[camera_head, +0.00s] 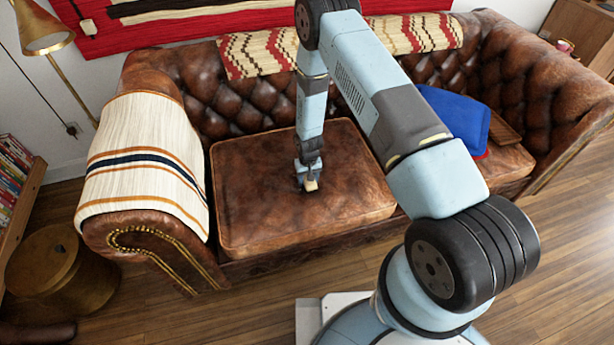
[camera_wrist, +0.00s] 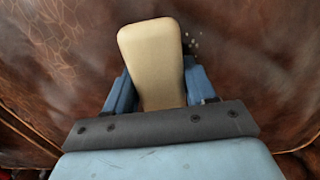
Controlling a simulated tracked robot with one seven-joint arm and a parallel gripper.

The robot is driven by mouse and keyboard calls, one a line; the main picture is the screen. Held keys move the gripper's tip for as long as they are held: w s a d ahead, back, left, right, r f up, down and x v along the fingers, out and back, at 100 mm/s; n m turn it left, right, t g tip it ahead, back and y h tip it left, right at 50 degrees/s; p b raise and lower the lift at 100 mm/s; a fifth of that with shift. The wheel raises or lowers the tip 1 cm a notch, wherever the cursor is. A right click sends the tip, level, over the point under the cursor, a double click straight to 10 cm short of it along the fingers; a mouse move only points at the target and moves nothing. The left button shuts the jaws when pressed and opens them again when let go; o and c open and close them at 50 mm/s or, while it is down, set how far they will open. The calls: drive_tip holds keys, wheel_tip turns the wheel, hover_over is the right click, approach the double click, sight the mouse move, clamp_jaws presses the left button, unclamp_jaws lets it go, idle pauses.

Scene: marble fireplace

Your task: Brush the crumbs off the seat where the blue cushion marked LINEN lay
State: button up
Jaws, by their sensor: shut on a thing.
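My gripper (camera_head: 308,176) is over the left seat (camera_head: 250,205) of the brown leather sofa. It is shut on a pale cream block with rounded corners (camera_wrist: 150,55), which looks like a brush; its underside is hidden. In the head view the cream block (camera_head: 311,186) is at or just above the leather; I cannot tell if it touches. A few small pale crumbs (camera_wrist: 191,40) lie on the leather beside the block's upper right edge in the wrist view. A blue cushion (camera_head: 456,116) lies on the right seat, with no marking readable and partly hidden by my arm.
A striped cream throw (camera_head: 145,160) covers the left armrest. A patterned red and cream cloth (camera_head: 258,55) hangs over the backrest. A brown flat object (camera_head: 503,128) lies beside the blue cushion. A brass lamp (camera_head: 45,30) stands at the left. The left seat is otherwise clear.

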sight(308, 185)
drive_tip(key=shift+s, duration=0.15)
drive_tip(key=shift+s+d+f, duration=0.1)
drive_tip(key=shift+s+d, duration=0.2)
drive_tip(key=shift+s, duration=0.6)
drive_tip(key=shift+s+d, duration=0.25)
drive_tip(key=shift+s, duration=0.65)
drive_tip(key=shift+s+a, duration=0.15)
drive_tip(key=shift+a, duration=0.5)
drive_tip(key=shift+w+a, duration=0.2)
drive_tip(key=shift+w, duration=0.55)
drive_tip(key=shift+w+a, duration=0.2)
drive_tip(key=shift+w, duration=0.5)
drive_tip(key=shift+w+a, duration=0.2)
drive_tip(key=shift+w, duration=0.55)
drive_tip(key=shift+w+a, duration=0.3)
drive_tip(key=shift+w, duration=0.9)
drive_tip(key=shift+w+a, duration=0.35)
drive_tip(key=shift+w, duration=0.85)
drive_tip(key=shift+w+a, duration=0.3)
drive_tip(key=shift+w, duration=0.9)
